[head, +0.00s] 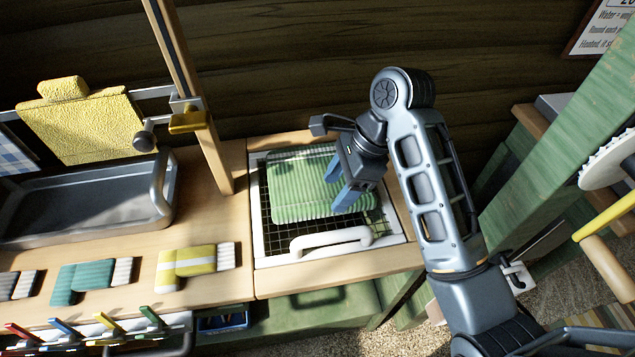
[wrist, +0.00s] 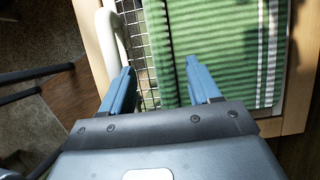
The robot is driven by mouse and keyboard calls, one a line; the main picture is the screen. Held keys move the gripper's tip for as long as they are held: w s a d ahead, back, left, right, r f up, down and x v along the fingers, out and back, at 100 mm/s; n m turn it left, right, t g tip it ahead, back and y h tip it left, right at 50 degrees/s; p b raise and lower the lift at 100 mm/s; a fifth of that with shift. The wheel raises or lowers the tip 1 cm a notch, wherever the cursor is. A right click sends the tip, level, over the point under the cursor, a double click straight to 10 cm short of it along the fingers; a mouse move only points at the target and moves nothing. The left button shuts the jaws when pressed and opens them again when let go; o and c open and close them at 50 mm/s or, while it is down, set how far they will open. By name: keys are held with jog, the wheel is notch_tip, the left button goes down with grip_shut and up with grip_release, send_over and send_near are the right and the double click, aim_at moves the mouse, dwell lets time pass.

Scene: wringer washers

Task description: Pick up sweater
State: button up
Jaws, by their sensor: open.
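The sweater is most likely the folded green ribbed cloth (head: 300,180) lying on a wire mesh rack in a white frame. It also shows in the wrist view (wrist: 215,50), with pale stripes near its right edge. My gripper (head: 343,183) is open, with its blue fingers above the right part of the green cloth. In the wrist view the gripper (wrist: 158,85) has one finger over the cloth and the other by the mesh beside its left edge. Nothing is between the fingers. I cannot tell whether a finger touches the cloth.
The white frame (head: 262,250) has a white handle (head: 330,241) at its front. Folded yellow (head: 190,262) and teal (head: 82,281) knit pieces lie on the wooden counter. A grey metal tray (head: 90,206), a wooden post (head: 188,90) and a hanging yellow towel (head: 82,125) stand to the left.

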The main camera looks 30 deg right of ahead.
aim_at(326, 203)
jog(key=shift+b+x, duration=0.7)
jog(key=shift+x, duration=0.5)
jog(key=shift+w+a+f, duration=0.2)
jog(key=shift+f, duration=0.45)
jog(key=shift+c, duration=0.4)
grip_shut()
